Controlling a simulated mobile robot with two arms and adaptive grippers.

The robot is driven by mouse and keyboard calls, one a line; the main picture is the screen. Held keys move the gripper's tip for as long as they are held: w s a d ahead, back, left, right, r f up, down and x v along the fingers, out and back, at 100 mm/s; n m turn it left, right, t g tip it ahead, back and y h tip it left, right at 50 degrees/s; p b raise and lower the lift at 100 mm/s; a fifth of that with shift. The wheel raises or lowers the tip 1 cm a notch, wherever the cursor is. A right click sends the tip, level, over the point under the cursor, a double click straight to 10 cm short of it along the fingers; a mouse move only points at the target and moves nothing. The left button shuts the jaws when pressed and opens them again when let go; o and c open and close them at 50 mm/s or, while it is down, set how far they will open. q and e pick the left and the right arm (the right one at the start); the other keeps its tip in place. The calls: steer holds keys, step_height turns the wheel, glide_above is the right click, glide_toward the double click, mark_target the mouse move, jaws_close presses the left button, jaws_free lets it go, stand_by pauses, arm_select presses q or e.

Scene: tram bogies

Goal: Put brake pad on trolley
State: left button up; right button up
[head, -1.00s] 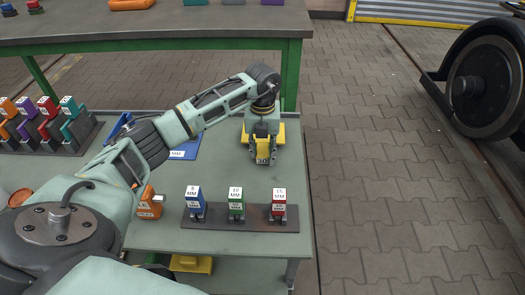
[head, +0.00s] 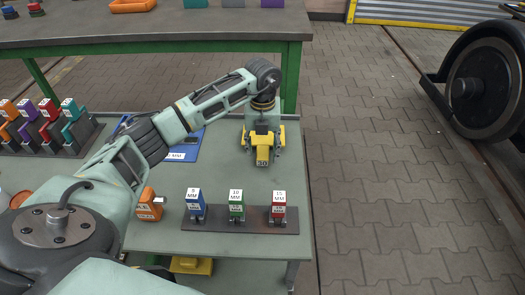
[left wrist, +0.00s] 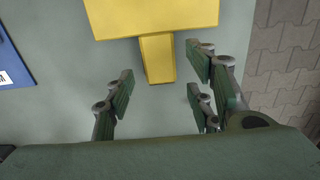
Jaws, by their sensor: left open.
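A yellow block marked 30 (head: 262,156) rests on the grey-green top of the trolley (head: 230,176), near its right side. It looks like the brake pad. In the left wrist view the block (left wrist: 157,22) has a wide body and a narrow stem towards my fingers. My left gripper (head: 263,136) is open above the block, with fingers apart on either side of the stem. In the left wrist view its fingers (left wrist: 158,90) do not touch the stem. My right gripper is not in view.
A rack of coloured blocks (head: 50,128) is at left. A blue panel (head: 186,149) lies behind. Paved floor (head: 370,190) is free at right.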

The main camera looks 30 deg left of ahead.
arm_select(q)
step_height(320, 180, up, 10)
steer(key=p, duration=0.1)
steer(key=shift+p, duration=0.4)
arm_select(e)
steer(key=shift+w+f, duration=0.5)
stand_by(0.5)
